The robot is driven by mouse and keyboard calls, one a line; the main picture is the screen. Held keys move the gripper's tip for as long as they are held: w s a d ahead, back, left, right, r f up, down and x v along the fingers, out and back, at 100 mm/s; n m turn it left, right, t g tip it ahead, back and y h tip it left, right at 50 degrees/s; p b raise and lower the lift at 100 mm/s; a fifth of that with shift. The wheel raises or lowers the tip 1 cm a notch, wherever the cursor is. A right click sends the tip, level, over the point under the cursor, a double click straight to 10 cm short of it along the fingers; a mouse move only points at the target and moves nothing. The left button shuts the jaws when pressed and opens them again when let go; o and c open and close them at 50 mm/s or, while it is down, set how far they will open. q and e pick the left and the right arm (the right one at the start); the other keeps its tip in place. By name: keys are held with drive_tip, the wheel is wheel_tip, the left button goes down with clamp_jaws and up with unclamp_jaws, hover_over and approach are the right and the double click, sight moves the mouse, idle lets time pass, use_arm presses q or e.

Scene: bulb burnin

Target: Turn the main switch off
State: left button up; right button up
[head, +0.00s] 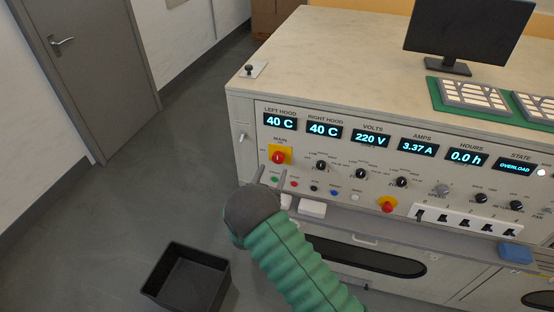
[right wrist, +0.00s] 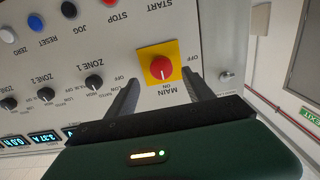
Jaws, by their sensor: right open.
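The main switch (head: 278,157) is a red round knob on a yellow square plate, at the left end of the console's front panel. In the right wrist view the red knob (right wrist: 162,68) shows upside down, with its white mark at the ON label. My right gripper (head: 271,175) is open in front of the panel, just below the switch in the head view. In the right wrist view its two fingers (right wrist: 163,92) stand on either side of the yellow plate, with the knob between them. I cannot tell whether they touch the panel. My left gripper is not in view.
The console (head: 246,112) has lit displays reading 40 C, 220 V, 3.37 A and OVERLOAD. A red emergency knob (head: 387,206) on yellow sits farther right. Several small buttons and black dials lie near the switch. A black bin (head: 188,276) stands on the floor.

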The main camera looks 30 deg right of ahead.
sight(277, 159)
drive_tip(key=x, duration=0.5)
drive_tip(key=shift+w+a+r, duration=0.2)
drive_tip(key=shift+w, duration=0.05)
drive_tip(key=shift+w+d, duration=0.35)
drive_tip(key=shift+d, duration=0.3)
drive_tip(key=shift+d+f, duration=0.15)
drive_tip(key=shift+d, duration=0.15)
drive_tip(key=shift+a, duration=0.25)
drive_tip(key=c, duration=0.8)
clamp_jaws()
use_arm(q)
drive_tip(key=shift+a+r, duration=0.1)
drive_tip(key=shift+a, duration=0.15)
